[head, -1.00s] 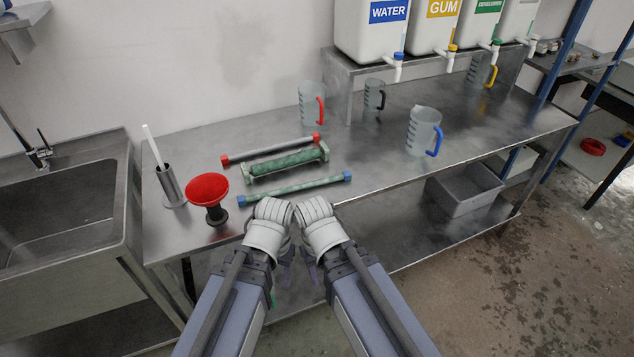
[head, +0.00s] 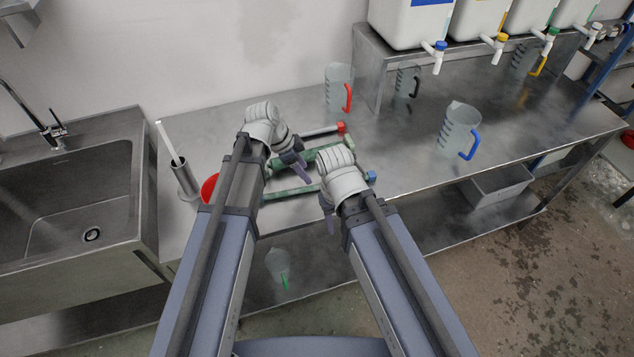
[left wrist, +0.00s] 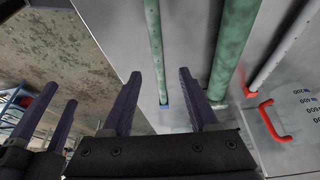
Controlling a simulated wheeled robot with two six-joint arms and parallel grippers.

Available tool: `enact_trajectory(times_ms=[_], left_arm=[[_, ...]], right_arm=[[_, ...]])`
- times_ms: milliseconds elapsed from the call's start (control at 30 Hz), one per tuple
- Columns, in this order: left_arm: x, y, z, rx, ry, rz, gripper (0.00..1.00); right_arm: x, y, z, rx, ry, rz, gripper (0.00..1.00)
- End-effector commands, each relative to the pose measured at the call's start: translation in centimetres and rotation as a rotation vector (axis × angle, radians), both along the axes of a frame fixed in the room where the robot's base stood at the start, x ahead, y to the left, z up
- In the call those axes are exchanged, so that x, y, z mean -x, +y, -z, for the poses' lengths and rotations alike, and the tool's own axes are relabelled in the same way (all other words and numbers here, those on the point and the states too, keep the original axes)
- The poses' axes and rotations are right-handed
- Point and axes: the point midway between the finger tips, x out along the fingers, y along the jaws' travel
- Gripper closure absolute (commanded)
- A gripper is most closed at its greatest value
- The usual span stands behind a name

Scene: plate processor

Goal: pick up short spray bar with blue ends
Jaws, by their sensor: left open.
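The short green spray bar with blue ends (head: 287,193) lies near the front edge of the steel table. My left arm hides its left part; its right blue end (head: 371,177) shows beside my right wrist. My left gripper (head: 301,172) is open above the bars. In the left wrist view the bar (left wrist: 154,45) runs between the open fingers (left wrist: 160,75), with a blue end (left wrist: 164,105) between them; I cannot tell the height gap. My right gripper (head: 329,215) is near the table's front edge; its fingers (left wrist: 42,100) look apart and empty in the left wrist view.
Behind it lie a thicker green bar (left wrist: 237,40) and a red-ended bar (left wrist: 288,45). A red funnel (head: 208,188) is partly behind my left arm. A steel holder (head: 187,180) stands left. Measuring jugs with red (head: 338,88) and blue (head: 458,130) handles stand right.

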Motion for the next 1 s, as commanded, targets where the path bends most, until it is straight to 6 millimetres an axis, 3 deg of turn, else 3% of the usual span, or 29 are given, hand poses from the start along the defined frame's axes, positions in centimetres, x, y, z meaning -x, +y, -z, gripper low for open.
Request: enact_trajectory(times_ms=[233,567,1000], left_arm=[[-0.2,-0.8,2.3,-0.001,0.001,-0.001,0.40],[-0.2,-1.2,3.0,-0.001,0.001,-0.001,0.40],[-0.4,-3.1,7.2,-0.002,0.001,-0.002,0.40]], right_arm=[[0.0,0.0,2.3,0.000,0.000,0.000,0.50],[0.0,0.0,3.0,0.000,0.000,0.000,0.50],[0.0,0.0,7.2,0.000,0.000,0.000,0.50]])
